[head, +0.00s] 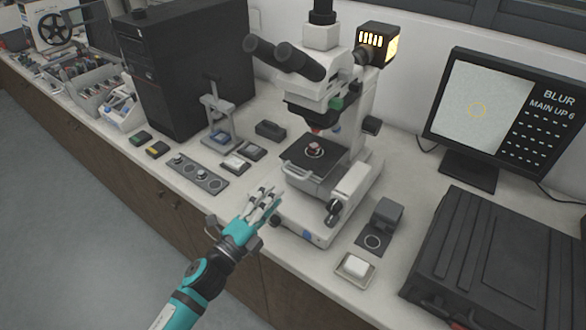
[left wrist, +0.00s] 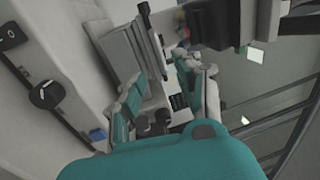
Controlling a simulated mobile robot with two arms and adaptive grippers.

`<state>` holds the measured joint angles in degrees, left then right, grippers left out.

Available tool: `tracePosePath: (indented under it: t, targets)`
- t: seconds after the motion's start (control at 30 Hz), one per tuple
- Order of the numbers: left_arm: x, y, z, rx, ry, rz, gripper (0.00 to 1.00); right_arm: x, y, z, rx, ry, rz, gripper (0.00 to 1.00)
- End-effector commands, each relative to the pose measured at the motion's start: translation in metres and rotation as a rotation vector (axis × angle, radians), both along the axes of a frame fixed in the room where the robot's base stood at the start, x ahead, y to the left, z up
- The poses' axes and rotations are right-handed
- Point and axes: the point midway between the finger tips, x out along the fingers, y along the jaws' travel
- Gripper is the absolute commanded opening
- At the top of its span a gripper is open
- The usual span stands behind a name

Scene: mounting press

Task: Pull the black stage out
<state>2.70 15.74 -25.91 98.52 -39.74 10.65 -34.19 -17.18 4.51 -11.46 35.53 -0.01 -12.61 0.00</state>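The black stage (head: 296,152) sits on the white microscope (head: 335,100), under its lens. A small round piece with a red top (head: 314,149) stands on the stage. A light grey handle-like bar (head: 299,183) runs along the stage's front. My left gripper (head: 264,197) is just in front and to the left of this bar, over the bench edge, its fingers pointing toward the microscope. Its fingers (left wrist: 170,88) are apart in the left wrist view, with nothing seen held. Whether a fingertip touches the bar cannot be told. My right gripper is not in view.
A grey strip with knobs (head: 200,174) lies left of my gripper. A grey block on a dark plate (head: 387,214) and a white-topped pad (head: 355,267) lie right of the microscope. A large black case (head: 500,262) and a monitor (head: 500,115) stand further right.

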Motion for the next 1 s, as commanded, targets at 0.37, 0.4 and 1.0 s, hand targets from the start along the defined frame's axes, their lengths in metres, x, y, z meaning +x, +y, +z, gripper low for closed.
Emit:
tracePosePath:
  t: [0.37,0.4,1.0]
  targets:
    - [0.057,-0.042,0.014,-0.003,0.001,-0.001,0.34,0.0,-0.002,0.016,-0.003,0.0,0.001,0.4]
    - [0.061,-0.044,0.014,-0.002,0.0,0.001,0.34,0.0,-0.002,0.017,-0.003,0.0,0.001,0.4]
    - [0.068,-0.05,0.014,-0.002,0.001,0.0,0.14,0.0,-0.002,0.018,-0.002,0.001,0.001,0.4]
